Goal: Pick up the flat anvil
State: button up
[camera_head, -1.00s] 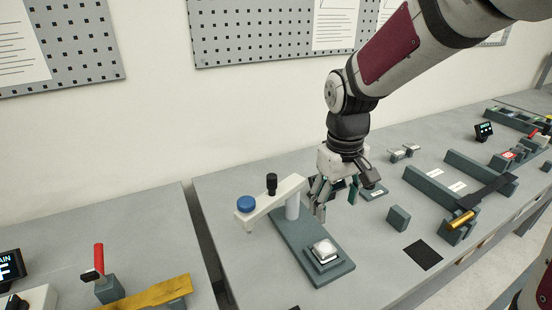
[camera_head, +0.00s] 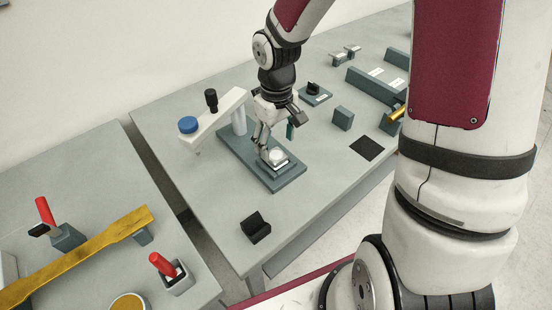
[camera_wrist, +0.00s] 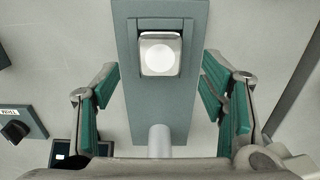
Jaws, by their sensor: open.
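The flat anvil looks to be the pale, round-topped silver piece (camera_head: 277,155) on the dark grey-green base plate (camera_head: 290,177) of the small white-armed press. In the wrist view it shows as a bright round face on a square silver block (camera_wrist: 161,54), near the top centre. My gripper (camera_head: 276,141) is above the base plate, close over the anvil. In the wrist view its green-padded fingers (camera_wrist: 160,82) stand wide apart, one on each side of the plate. They are empty and do not touch the anvil.
A grey block (camera_head: 343,118), a black square (camera_head: 367,148) and a small black holder (camera_head: 255,227) lie around. The table's front is mostly clear.

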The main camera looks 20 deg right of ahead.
aim_at(276, 155)
jog(key=shift+f, duration=2)
grip_shut()
